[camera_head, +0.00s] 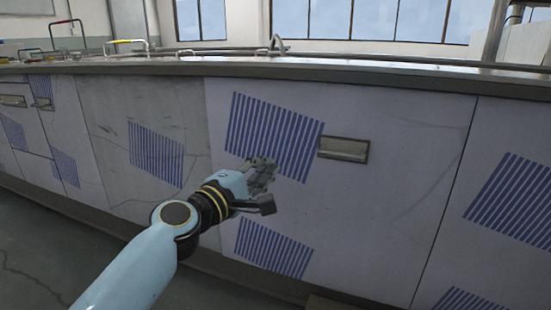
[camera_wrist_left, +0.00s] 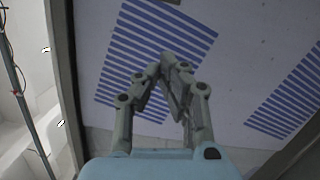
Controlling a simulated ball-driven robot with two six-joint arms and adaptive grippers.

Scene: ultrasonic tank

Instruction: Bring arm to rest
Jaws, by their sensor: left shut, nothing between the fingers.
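My left arm comes in from the lower left of the head view, pale blue with dark joints. My left gripper (camera_head: 268,172) is in front of the white cabinet front (camera_head: 395,180), below and left of its metal handle (camera_head: 343,149). In the left wrist view the grey fingers of the left gripper (camera_wrist_left: 174,62) meet at their tips, with nothing between them. Behind the fingers are the panel and its blue stripes (camera_wrist_left: 150,50). I cannot tell whether the fingers touch the panel. My right gripper is in neither view.
The long counter's edge (camera_head: 400,72) runs above the arm. A tap (camera_head: 277,43) and coloured handles (camera_head: 130,42) stand along it. More striped panels (camera_head: 510,200) lie to the right. Bare floor (camera_head: 40,250) shows at the lower left.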

